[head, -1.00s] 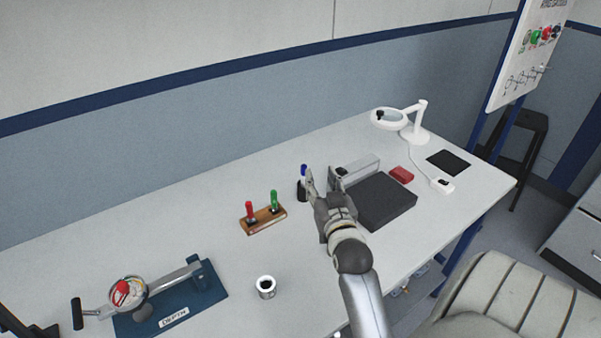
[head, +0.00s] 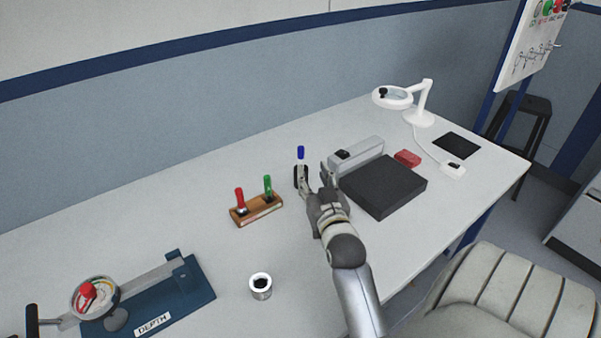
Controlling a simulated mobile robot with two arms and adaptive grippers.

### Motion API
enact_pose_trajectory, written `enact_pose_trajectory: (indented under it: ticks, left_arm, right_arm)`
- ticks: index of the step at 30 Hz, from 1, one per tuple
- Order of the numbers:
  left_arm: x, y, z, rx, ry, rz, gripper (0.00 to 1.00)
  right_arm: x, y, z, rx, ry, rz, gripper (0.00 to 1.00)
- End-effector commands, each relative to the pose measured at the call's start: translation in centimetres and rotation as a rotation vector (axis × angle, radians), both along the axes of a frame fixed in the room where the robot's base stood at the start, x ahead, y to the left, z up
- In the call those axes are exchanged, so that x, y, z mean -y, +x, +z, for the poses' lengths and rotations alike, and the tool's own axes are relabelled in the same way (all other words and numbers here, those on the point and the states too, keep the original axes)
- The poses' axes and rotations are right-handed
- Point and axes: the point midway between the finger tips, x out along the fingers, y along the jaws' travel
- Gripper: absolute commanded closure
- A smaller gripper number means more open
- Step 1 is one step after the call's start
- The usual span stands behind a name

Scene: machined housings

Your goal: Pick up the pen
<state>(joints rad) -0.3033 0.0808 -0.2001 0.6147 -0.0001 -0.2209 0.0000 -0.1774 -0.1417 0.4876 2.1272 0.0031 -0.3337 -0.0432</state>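A pen with a blue top (head: 301,153) stands upright in a small black holder (head: 297,173) near the middle of the table. My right gripper (head: 314,179) is just in front of the holder and slightly to its right. Its two fingers are apart, with nothing visible between them. The left finger covers part of the holder; I cannot tell whether it touches it. The pen's lower part is hidden. My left gripper is not in view.
A wooden block (head: 258,210) with red and green handled pieces stands left of the holder. A black pad (head: 384,187), grey box (head: 358,155) and red block (head: 407,158) lie right. A white cup (head: 260,287) and blue depth fixture (head: 190,300) are nearer.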

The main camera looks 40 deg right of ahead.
Motion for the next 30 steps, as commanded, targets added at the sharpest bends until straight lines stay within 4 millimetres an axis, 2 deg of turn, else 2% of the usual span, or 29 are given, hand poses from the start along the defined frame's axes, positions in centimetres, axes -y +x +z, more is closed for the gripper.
enact_pose_trajectory:
  ticks: [1, 5, 12, 20, 25, 30]
  left_arm:
    - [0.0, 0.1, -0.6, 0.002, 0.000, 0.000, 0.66]
    - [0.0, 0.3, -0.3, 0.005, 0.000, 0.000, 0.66]
    - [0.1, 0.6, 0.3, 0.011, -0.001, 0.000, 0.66]
    - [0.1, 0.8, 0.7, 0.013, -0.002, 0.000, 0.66]
    - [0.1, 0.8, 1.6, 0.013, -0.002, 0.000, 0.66]
    - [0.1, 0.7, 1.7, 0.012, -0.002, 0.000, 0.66]
  right_arm:
    - [0.0, 0.0, -0.5, 0.001, 0.000, 0.000, 0.60]
    - [0.4, 0.8, -0.4, 0.002, -0.001, 0.000, 0.60]
    - [2.1, 3.9, -0.2, 0.002, -0.001, 0.000, 0.60]
    - [2.9, 5.6, 0.1, 0.002, 0.000, 0.000, 0.60]
    - [3.7, 7.9, 1.1, 0.002, 0.000, 0.000, 0.60]
    - [4.5, 9.4, 0.8, 0.000, 0.000, 0.000, 0.60]
